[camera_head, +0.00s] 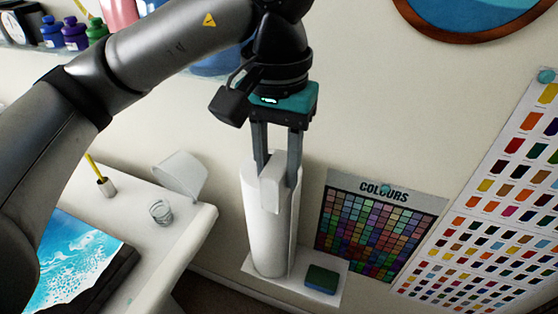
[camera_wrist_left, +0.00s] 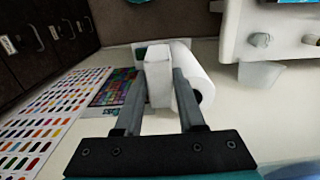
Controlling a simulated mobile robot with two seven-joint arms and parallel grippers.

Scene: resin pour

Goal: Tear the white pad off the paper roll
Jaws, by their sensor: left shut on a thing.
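A tall white paper roll (camera_head: 264,235) stands upright on a small white shelf (camera_head: 338,284) against the wall. My left gripper (camera_head: 277,178) points down at the roll's top end, and its two fingers are shut on a small white block-shaped pad (camera_head: 272,190). In the left wrist view, the pad (camera_wrist_left: 158,76) sits between the fingertips, right beside the roll (camera_wrist_left: 190,74). I cannot tell whether the pad is still joined to the roll. My right gripper is in neither view.
A green and blue sponge (camera_head: 321,279) lies on the shelf, right of the roll. A colour chart (camera_head: 376,225) hangs on the wall close by. At left, a white table (camera_head: 180,225) holds a clear cup (camera_head: 161,211) and a blue-and-white painting (camera_head: 75,262).

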